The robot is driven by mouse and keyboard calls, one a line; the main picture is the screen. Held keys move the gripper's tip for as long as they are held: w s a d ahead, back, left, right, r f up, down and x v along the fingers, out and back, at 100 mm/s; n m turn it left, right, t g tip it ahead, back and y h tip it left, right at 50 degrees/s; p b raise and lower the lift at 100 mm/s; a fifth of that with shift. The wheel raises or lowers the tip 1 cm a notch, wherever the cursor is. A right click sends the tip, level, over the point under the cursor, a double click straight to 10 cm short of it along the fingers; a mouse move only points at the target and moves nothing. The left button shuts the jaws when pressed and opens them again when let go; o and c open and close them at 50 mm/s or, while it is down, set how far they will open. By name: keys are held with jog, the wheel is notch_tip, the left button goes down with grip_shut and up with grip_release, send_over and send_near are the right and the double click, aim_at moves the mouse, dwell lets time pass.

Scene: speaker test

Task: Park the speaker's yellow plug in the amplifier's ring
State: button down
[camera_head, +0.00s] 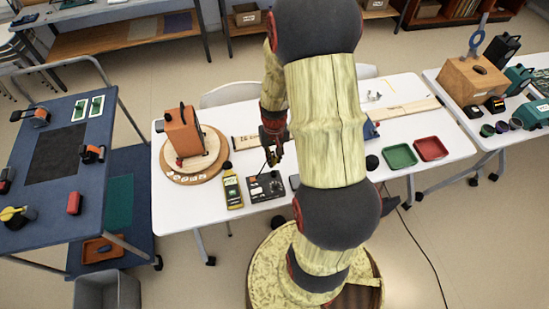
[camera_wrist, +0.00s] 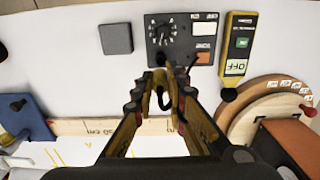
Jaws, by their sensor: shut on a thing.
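My gripper (camera_head: 272,153) hangs above the front of the white table, over the amplifier's back edge. In the wrist view my gripper (camera_wrist: 163,90) is shut on a small yellow thing that looks like the yellow plug (camera_wrist: 164,88); the fingers partly hide it. The amplifier (camera_head: 266,187) is a black box with a ticked dial, a white panel and an orange patch; it also shows in the wrist view (camera_wrist: 183,50). I cannot make out its ring clearly. The orange speaker (camera_head: 182,131) stands on a round wooden turntable (camera_head: 215,160) at the left.
A yellow meter (camera_head: 232,189) reading OFF lies between turntable and amplifier. A dark grey block (camera_wrist: 116,38) lies on the amplifier's other side. A wooden ruler strip (camera_wrist: 80,126) lies behind. Green (camera_head: 399,156) and red (camera_head: 431,148) trays are at the right. A blue cart (camera_head: 60,215) stands left.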

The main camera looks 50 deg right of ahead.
aim_at(274, 157)
jog(key=shift+f+b, duration=1.8)
jog(key=shift+f, duration=0.95)
jog(key=shift+f+b, duration=0.35)
jog(key=shift+f, duration=0.2)
jog(key=c, duration=1.8)
grip_release()
jog(key=shift+o, duration=0.4)
notch_tip(274, 157, up, 12)
jog(key=shift+r, duration=0.1)
